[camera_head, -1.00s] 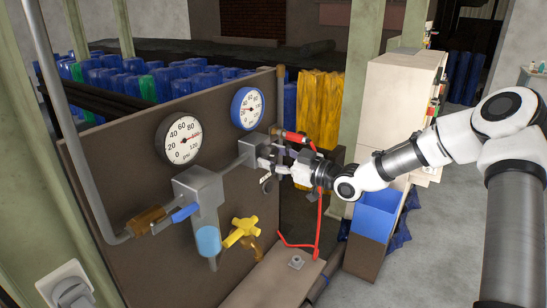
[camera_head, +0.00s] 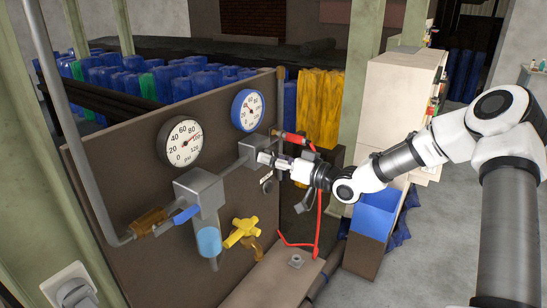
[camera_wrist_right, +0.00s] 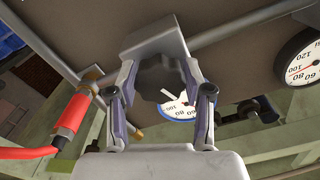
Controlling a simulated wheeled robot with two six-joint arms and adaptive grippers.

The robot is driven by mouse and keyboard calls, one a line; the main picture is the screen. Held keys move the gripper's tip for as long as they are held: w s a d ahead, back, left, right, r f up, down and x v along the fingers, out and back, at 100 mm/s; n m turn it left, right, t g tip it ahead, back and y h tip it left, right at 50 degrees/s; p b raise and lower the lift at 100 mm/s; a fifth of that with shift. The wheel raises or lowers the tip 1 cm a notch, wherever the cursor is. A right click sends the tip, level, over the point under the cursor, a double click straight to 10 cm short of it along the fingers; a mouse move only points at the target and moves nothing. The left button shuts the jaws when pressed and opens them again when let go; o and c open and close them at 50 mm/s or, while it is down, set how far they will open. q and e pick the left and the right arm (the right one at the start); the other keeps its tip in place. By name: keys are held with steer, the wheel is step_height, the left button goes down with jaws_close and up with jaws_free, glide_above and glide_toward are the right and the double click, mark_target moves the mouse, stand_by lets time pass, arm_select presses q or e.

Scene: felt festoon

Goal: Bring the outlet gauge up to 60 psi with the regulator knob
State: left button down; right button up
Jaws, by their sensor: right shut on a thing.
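The regulator is a grey block (camera_head: 250,148) on the brown panel, with a pipe on its left. Its dark lobed knob (camera_wrist_right: 160,78) sits between both fingers of my right gripper (camera_wrist_right: 161,98) in the wrist view. My right gripper (camera_head: 268,158) is shut on the knob and hides it in the head view. The blue-rimmed gauge (camera_head: 247,110) is just above the regulator; its needle is too small to read surely. In the wrist view this gauge (camera_wrist_right: 183,112) is partly hidden behind the knob. A black-rimmed gauge (camera_head: 179,141) is further left. My left gripper is not in view.
A red hose fitting (camera_head: 294,138) is close beside my right gripper, with its red hose (camera_head: 319,220) hanging below. A blue lever (camera_head: 186,214) and a yellow valve (camera_head: 241,232) are lower left. A blue bin (camera_head: 376,215) stands under my right arm.

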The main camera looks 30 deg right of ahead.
steer(key=shift+r+m, duration=0.1)
steer(key=shift+m, duration=1)
steer(key=o, duration=1.2)
steer(key=shift+w+a, duration=0.1)
steer(key=shift+w, duration=0.05)
